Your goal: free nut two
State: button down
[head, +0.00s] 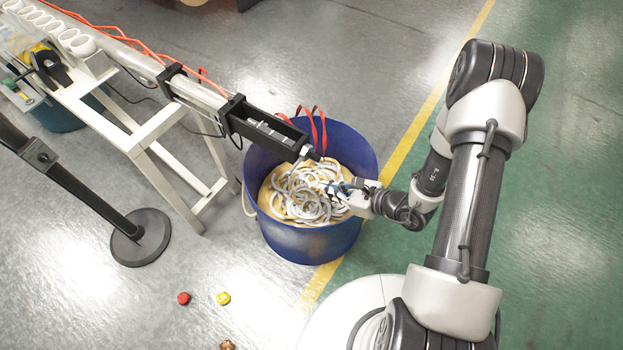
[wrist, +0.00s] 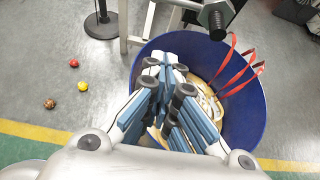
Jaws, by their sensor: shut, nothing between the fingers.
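A dark metal bolt with a hex-shaped end (wrist: 213,17) shows at the top of the wrist view, a little beyond and to the right of my fingertips. In the head view, a small metal end piece (head: 305,153) sticks out of the black frame (head: 265,130) at the end of the long machine. I cannot tell which nut is nut two. My gripper (head: 328,186) is above the blue bucket, below and right of that end piece. In the wrist view my gripper (wrist: 166,70) has its fingers shut, holds nothing and stands apart from the bolt.
The blue bucket (head: 310,245) holds a pile of white rings (head: 310,200). Red straps (head: 318,128) hang by its far rim. A white stand (head: 168,178) and a black post base (head: 141,237) stand left. Small red (head: 183,298) and yellow (head: 223,298) objects lie on open floor.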

aim_at(299, 161)
jog(key=b+x, duration=0.3)
jog(key=x, duration=0.7)
jog(key=r, duration=0.4)
jog(key=shift+w+a+r, duration=0.1)
jog(key=shift+w+a, duration=0.1)
jog(key=shift+a, duration=0.05)
jog(key=shift+r, duration=0.1)
jog(key=shift+r+m+y+p, duration=0.15)
jog(key=shift+m+y+p, duration=0.15)
jog(key=shift+m+y, duration=0.1)
